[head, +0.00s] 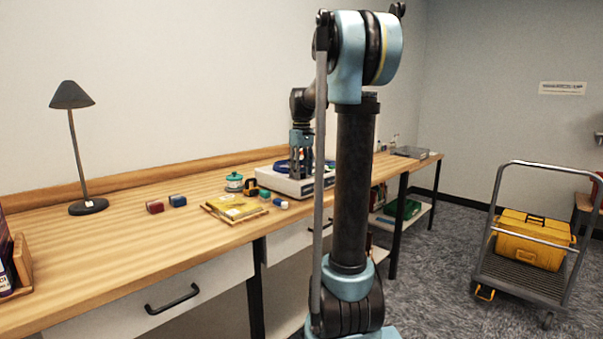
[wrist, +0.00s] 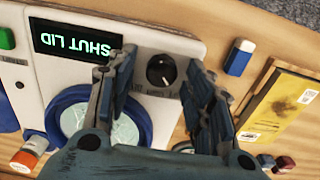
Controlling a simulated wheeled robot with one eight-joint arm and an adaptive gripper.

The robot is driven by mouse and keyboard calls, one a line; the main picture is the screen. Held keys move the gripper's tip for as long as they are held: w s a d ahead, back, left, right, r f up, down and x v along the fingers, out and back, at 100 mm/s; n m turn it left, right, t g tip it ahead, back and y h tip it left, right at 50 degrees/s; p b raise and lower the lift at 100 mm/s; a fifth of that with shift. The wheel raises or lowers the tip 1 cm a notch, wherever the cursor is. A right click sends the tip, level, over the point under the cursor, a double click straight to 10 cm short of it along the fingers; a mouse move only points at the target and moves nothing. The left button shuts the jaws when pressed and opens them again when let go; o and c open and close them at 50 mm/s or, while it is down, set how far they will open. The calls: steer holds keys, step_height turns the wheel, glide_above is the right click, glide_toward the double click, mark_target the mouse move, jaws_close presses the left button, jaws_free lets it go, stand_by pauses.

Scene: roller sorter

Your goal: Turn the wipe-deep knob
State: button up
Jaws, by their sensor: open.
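The white machine (head: 286,185) stands on the wooden workbench, partly hidden behind my arm in the head view. In the wrist view its white top (wrist: 160,42) carries a dark knob (wrist: 161,70) with a light pointer mark. A display (wrist: 77,41) reads "SHUT LID", upside down in the picture. Below it is a round blue-rimmed opening (wrist: 66,104). My gripper (wrist: 165,88) is open, with one finger on each side of the knob in the picture. I cannot tell how far above the knob the fingertips are. The head view shows my gripper (head: 301,165) over the machine.
Beside the machine lie a yellow packet on a board (head: 235,208), a blue-and-white eraser (wrist: 239,57), a teal-lidded jar (head: 234,182) and small blocks (head: 155,206). A lamp (head: 88,205) stands to the left. A cart with a yellow toolbox (head: 535,238) is at the right.

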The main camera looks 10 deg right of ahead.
steer(key=shift+f, duration=0.15)
steer(key=c, duration=1.1)
steer(key=shift+m, duration=0.3)
steer(key=m, duration=0.3)
steer(key=shift+m, duration=0.3)
steer(key=m, duration=0.4)
steer(key=shift+m, duration=0.3)
steer(key=m, duration=0.9)
steer(key=shift+w, duration=0.1)
